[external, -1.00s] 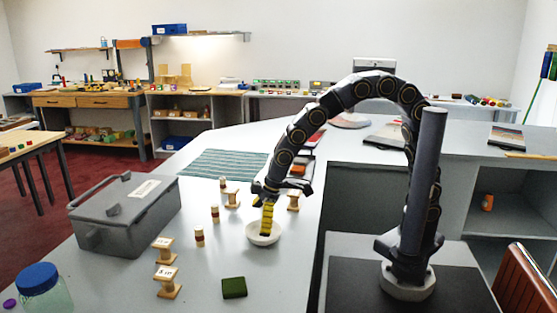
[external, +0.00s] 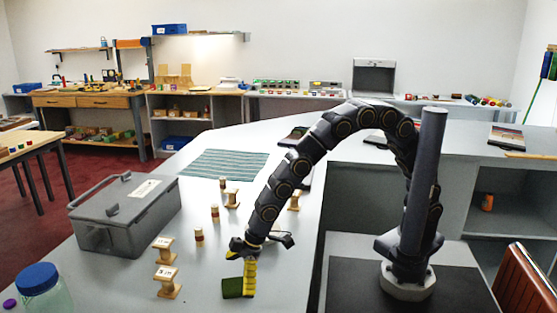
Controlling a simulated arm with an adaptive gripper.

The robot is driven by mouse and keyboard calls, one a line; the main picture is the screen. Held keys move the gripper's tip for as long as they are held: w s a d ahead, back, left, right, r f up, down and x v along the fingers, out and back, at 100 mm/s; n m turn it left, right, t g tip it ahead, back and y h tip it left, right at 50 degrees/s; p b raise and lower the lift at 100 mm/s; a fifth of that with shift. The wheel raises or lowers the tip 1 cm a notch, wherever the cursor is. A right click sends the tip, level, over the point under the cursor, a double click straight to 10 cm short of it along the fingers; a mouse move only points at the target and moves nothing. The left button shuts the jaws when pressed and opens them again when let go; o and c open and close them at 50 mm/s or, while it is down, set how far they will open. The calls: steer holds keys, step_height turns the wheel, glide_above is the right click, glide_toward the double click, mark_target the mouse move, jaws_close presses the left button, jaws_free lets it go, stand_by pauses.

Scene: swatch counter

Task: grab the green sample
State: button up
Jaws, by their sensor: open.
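The green sample (external: 231,288) is a small dark green square lying flat on the grey counter near its front. My gripper (external: 247,285) points down at the sample's right side, its yellow finger overlapping the sample's right edge in this view. The jaws are open and I see nothing held in them. Only one yellow finger shows clearly; I cannot tell whether it touches the sample or where the other finger is. The right part of the sample is hidden behind the finger.
Wooden spools (external: 168,283) with labels stand left of the sample. A grey lidded box (external: 125,212) and a blue-lidded jar (external: 45,290) are farther left. A striped teal mat (external: 222,163) lies behind. The counter just left of the sample is clear.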

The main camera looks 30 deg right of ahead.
steer(key=shift+x, duration=0.8)
steer(key=c, duration=1.1)
